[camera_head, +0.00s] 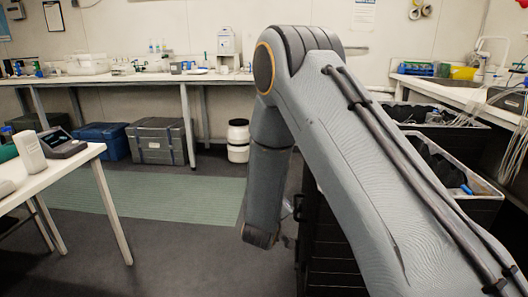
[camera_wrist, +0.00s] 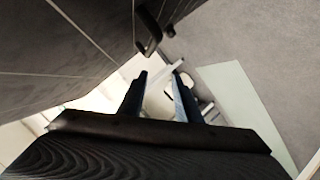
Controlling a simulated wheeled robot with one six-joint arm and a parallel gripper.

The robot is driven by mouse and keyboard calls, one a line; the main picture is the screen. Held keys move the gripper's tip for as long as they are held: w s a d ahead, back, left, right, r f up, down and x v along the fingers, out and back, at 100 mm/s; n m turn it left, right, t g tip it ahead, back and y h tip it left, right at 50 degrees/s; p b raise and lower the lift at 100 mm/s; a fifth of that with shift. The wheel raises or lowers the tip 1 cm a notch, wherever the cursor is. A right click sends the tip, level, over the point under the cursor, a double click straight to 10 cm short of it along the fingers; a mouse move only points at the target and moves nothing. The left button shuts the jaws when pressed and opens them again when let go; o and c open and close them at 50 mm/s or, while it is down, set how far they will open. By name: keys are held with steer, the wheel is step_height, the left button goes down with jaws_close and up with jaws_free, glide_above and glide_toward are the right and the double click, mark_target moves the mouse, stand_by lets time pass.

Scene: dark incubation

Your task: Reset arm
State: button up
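My arm rises from the lower right of the head view, bends at an elbow near the top middle, and its forearm hangs down over the floor. My gripper is mostly hidden in that view. In the wrist view my gripper (camera_wrist: 160,73) shows two dark fingers standing apart, with nothing visible held between them. Behind the fingers are pale, tilted surfaces too unclear to name.
A white table (camera_head: 75,158) with devices stands at the left. A long bench (camera_head: 140,78) runs along the back wall. Dark crates (camera_head: 455,200) stand at the right, beside a sink counter (camera_head: 455,92). The green floor mat (camera_head: 150,207) is clear.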

steer(key=s+a+r+m+g+y, duration=0.1)
steer(key=s+a+r+g+y, duration=0.2)
steer(key=s+r, duration=0.35)
steer(key=s+a+r+g+y, duration=0.3)
steer(key=s+r, duration=0.2)
steer(key=s, duration=0.3)
steer(key=s+d+r+m+g, duration=0.1)
steer(key=s+d+r+g, duration=0.1)
steer(key=s, duration=0.5)
steer(key=s+d+r+g, duration=0.1)
steer(key=s+r+g, duration=0.1)
steer(key=s, duration=0.5)
steer(key=s+d+r+m+g+h+p, duration=0.1)
steer(key=s+d+r, duration=0.15)
steer(key=s, duration=0.35)
steer(key=s+d+r+g, duration=0.1)
steer(key=s+d+g, duration=0.1)
steer(key=s+d, duration=0.3)
steer(key=d+r+m+p, duration=0.2)
steer(key=d+r+p, duration=0.4)
steer(key=p, duration=0.9)
steer(key=shift+s+d+r+m+h, duration=0.3)
steer(key=shift+s+d+r+h, duration=0.1)
steer(key=shift+r, duration=0.35)
